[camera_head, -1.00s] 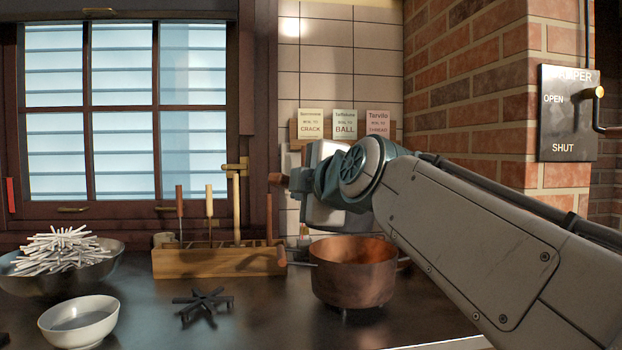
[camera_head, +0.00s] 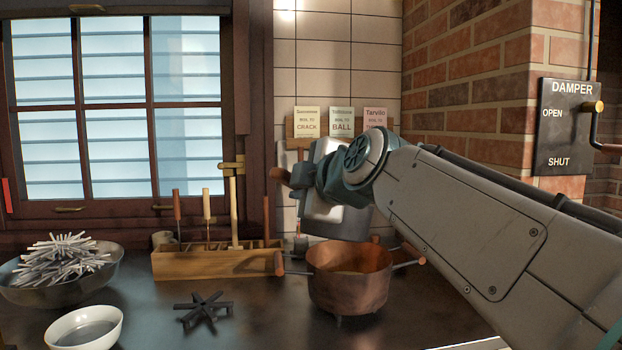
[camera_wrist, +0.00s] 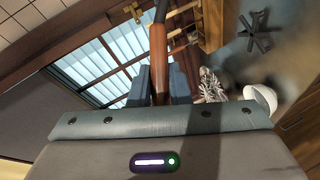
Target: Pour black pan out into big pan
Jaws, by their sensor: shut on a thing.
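The big pan is a copper pot (camera_head: 349,293) with two side handles, standing upright on the dark counter; its inside looks brownish. My gripper (camera_head: 302,181) is above and slightly left of the pot, apart from it. In the wrist view my gripper (camera_wrist: 160,84) is shut on a brown handle (camera_wrist: 177,58). A brown handle end (camera_head: 279,177) also sticks out left of the gripper in the head view. I take this for the black pan's handle. The black pan's bowl is not clearly visible, so I cannot tell its tilt or contents.
A wooden tool rack (camera_head: 215,263) stands left of the pot. In front of it lies a black star-shaped trivet (camera_head: 205,311). A white bowl (camera_head: 88,330) and a metal bowl of white sticks (camera_head: 62,285) are at left. A brick wall (camera_head: 465,90) rises at right.

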